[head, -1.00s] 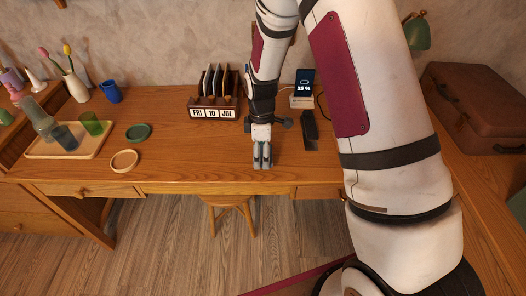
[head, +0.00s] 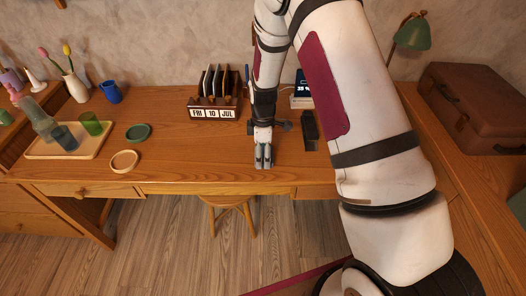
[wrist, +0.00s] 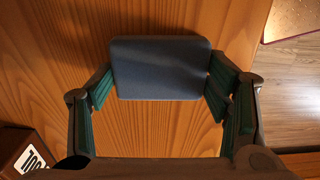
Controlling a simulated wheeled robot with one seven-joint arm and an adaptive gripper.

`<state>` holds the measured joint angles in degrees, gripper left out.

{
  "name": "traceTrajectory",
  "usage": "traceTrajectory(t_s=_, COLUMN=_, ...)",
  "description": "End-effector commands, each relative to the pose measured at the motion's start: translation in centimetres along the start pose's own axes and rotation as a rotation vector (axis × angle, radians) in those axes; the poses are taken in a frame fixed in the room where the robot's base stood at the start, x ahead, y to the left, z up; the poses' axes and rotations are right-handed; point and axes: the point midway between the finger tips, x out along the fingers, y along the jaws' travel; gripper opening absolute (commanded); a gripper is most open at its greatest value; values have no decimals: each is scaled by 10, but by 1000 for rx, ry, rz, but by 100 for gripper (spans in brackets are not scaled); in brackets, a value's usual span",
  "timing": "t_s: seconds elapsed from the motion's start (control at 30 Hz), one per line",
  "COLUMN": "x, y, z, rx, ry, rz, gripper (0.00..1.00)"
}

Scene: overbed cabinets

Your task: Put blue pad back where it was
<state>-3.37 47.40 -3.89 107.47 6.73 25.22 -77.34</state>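The blue pad (wrist: 160,68) is a flat, dark blue-grey rounded rectangle in the wrist view. My gripper (wrist: 160,82) has its fingers at the pad's two short edges, with the green-faced fingertips meeting them, so it looks shut on the pad. In the head view my gripper (head: 264,160) points down over the front part of the wooden desk (head: 200,165), right of the middle. The pad is not clear there, being small and largely hidden by the fingers. I cannot tell whether the pad touches the desk.
A calendar organiser (head: 212,108) stands behind and left of my gripper. A black object (head: 310,127) and a charging phone (head: 302,88) are to the right. A green coaster (head: 138,132), a round wooden dish (head: 124,161) and a tray (head: 95,151) with cups lie left. Desk between is clear.

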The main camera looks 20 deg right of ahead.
Motion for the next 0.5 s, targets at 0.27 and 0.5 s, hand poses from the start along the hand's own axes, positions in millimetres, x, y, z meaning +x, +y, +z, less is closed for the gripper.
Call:
traceTrajectory(t_s=0.27, x=0, y=0, z=0, rx=0, ry=0, rz=0, gripper=90)
traceTrajectory(t_s=0.5, x=-5, y=0, z=0, rx=-1, ry=0, rz=0, gripper=90)
